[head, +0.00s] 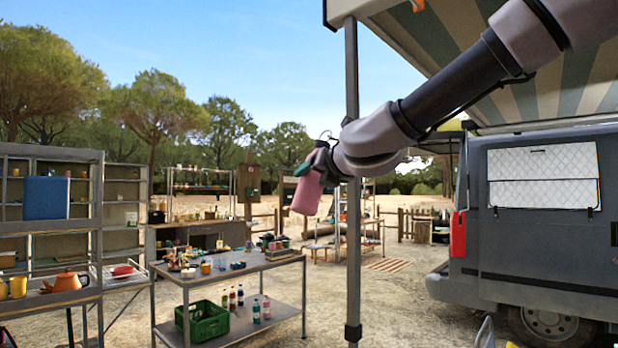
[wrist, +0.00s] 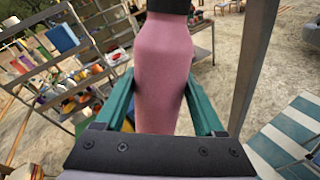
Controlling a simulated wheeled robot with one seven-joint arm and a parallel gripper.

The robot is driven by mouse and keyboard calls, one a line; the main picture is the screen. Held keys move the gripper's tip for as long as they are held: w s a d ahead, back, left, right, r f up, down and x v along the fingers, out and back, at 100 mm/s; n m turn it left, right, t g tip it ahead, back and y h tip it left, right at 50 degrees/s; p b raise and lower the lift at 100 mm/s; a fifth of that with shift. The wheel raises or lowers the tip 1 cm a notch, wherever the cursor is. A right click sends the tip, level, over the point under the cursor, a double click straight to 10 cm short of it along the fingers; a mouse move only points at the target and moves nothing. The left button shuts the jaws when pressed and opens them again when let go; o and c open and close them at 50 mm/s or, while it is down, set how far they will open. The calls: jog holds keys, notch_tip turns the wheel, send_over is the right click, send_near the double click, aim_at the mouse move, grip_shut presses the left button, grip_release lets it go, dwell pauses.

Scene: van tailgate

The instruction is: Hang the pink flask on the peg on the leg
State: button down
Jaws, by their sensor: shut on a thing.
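The pink flask (head: 306,193) hangs in the air, tilted, just left of the grey awning leg (head: 352,250) in the head view. My gripper (head: 316,165) is shut on it. In the wrist view the flask (wrist: 164,65) lies between the green fingers of my gripper (wrist: 160,85), with its dark top cut off at the upper edge. The leg (wrist: 257,60) runs to the right of the flask there, with a gap between them in the picture. A thin loop shows above the flask in the head view. I cannot clearly make out the peg.
A work table (head: 240,264) with bottles and a green crate (head: 203,320) stands at lower left. Shelves (head: 97,220) stand at far left. The grey van (head: 540,240) is at right, under the striped awning (head: 440,40). Open sandy ground lies around the leg's lower part.

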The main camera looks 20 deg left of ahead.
jog(key=shift+w+d+f, duration=0.1)
jog(key=shift+w+d, duration=0.1)
jog(key=shift+w, duration=0.3)
jog(key=shift+w+d, duration=0.2)
jog(key=shift+w, duration=0.25)
jog(key=shift+w+d+f, duration=0.2)
jog(key=shift+w+f, duration=0.05)
jog(key=shift+w, duration=0.15)
jog(key=shift+w+d+f, duration=0.15)
jog(key=shift+w+f, duration=0.05)
jog(key=shift+w, duration=0.2)
grip_release()
